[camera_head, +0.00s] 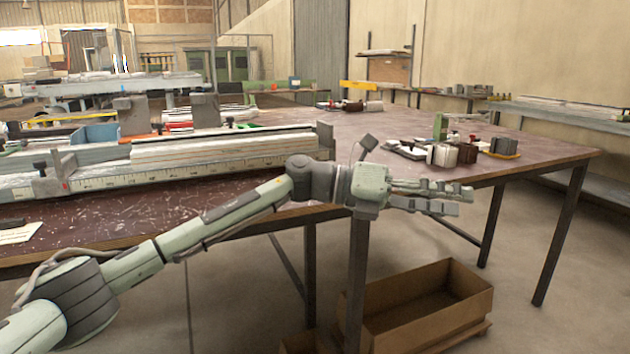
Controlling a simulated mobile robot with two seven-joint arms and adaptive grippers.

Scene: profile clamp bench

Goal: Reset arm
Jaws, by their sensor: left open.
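My left arm reaches in from the lower left, and my left gripper (468,200) points to the right. The gripper is open with nothing between its fingers. In the picture it lies across the near edge of the table and the floor beyond it, in front of a table leg. My right arm and gripper are not in view.
The dark red workbench (225,208) carries a long clamp rail with profiles (230,152) at the left. A cardboard box (440,315) sits low beside the bench.

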